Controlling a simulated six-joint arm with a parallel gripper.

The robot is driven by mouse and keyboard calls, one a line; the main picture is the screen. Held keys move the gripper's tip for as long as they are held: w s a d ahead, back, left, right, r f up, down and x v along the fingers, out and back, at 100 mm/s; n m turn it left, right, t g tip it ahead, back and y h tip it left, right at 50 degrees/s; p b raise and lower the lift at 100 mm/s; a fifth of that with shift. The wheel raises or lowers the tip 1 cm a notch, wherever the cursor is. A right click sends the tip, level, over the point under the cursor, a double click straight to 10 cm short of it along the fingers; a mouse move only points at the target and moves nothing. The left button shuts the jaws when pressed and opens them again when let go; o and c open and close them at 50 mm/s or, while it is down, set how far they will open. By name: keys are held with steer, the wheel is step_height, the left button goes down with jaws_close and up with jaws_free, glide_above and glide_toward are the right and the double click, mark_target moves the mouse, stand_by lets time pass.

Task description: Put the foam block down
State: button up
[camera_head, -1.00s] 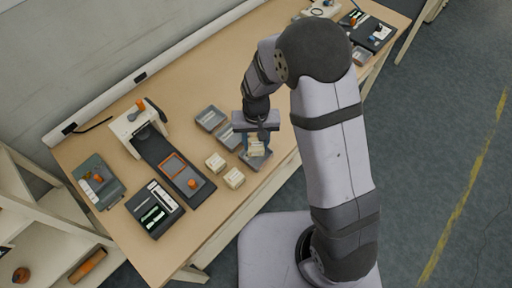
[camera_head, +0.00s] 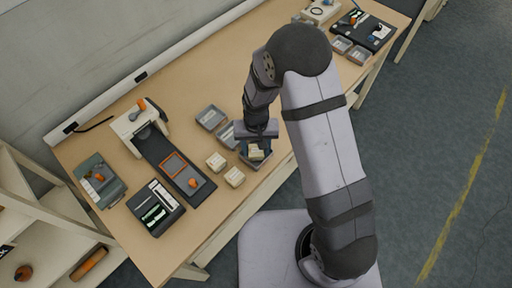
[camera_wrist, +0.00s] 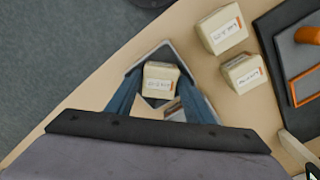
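A cream foam block (camera_wrist: 160,78) with a printed label lies between the two blue fingers of my gripper (camera_wrist: 161,82) in the wrist view. The fingers appear to be against its sides. The block is in or over a grey tray (camera_wrist: 157,52), which lies turned relative to the fingers. Another pale labelled piece (camera_wrist: 150,109) shows below the block, partly hidden by my gripper. In the head view the block (camera_head: 256,151) shows under my gripper's palm, at the tray (camera_head: 262,163) near the table's front edge; the fingertips are hidden there.
Two more cream blocks, one (camera_head: 215,162) and another (camera_head: 234,177), stand left of the tray. A dark board with an orange frame (camera_head: 174,165) lies farther left.

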mark_target(257, 150)
step_height(257, 150, up, 12)
steer(key=b, duration=0.3)
steer(key=shift+r, duration=0.2)
stand_by(0.6)
steer(key=shift+d, duration=0.1)
steer(key=s+d+r, duration=0.1)
steer(key=s+d, duration=1.1)
steer(key=s, duration=0.2)
steer(key=shift+d+r, duration=0.15)
steer(key=shift+r, duration=0.05)
stand_by(0.5)
